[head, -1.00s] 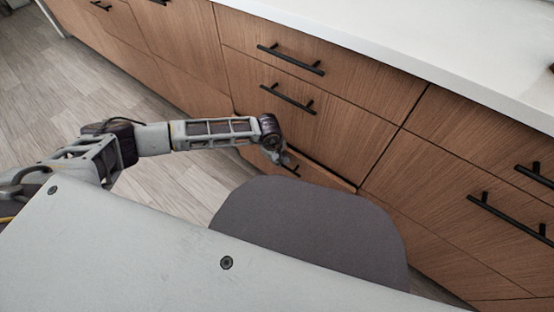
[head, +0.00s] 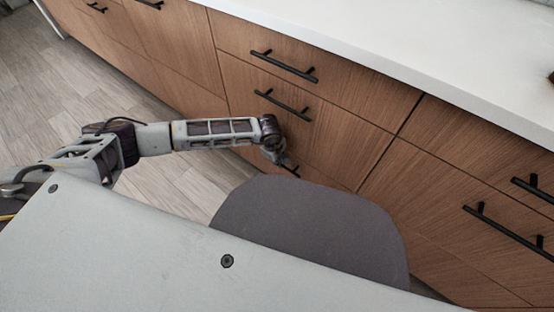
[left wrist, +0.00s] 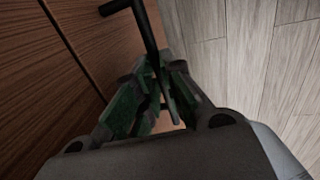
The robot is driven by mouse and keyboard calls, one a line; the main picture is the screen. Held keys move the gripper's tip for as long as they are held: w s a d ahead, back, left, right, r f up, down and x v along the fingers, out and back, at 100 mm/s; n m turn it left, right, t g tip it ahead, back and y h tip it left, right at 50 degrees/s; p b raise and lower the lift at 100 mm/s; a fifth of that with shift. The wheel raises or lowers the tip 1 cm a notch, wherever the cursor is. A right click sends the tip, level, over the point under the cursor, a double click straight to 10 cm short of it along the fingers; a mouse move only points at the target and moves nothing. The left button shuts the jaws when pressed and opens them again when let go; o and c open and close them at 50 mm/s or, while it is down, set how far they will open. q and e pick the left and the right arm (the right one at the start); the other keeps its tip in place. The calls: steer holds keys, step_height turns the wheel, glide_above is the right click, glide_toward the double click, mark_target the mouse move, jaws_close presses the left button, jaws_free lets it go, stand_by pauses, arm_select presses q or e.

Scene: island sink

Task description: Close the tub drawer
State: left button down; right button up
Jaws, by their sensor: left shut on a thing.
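The tub drawer (left wrist: 92,38) is the low wooden drawer front. Its black bar handle (left wrist: 146,28) runs between my gripper's fingers in the left wrist view. In the head view, only the end of that handle (head: 293,171) shows past my gripper. My left gripper (head: 281,160) is shut on the handle, and its green-lined fingers (left wrist: 155,100) are around the bar in the left wrist view. No open gap shows above the drawer front in the head view; its lower part is hidden. My right gripper is not in view.
Two more drawers with black handles (head: 284,66) (head: 282,104) are above it. More drawers (head: 480,190) are to the right. A white countertop (head: 400,45) runs along the top. Grey wood-look floor (head: 185,185) is free at left.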

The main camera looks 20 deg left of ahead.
arm_select(q)
steer(key=c, duration=1.5)
jaws_free()
steer(key=shift+w+d, duration=0.15)
steer(key=shift+w, duration=0.2)
steer(key=shift+s, duration=0.1)
steer(key=shift+s+a+r, duration=0.15)
steer(key=shift+s+r, duration=0.2)
steer(key=shift+r, duration=1.65)
steer(key=shift+s+a+r, duration=0.15)
steer(key=shift+s+r, duration=0.25)
steer(key=shift+r, duration=1.55)
steer(key=shift+s+a+r, duration=0.15)
steer(key=shift+s+r, duration=0.2)
steer(key=shift+r, duration=1.65)
steer(key=shift+s, duration=0.1)
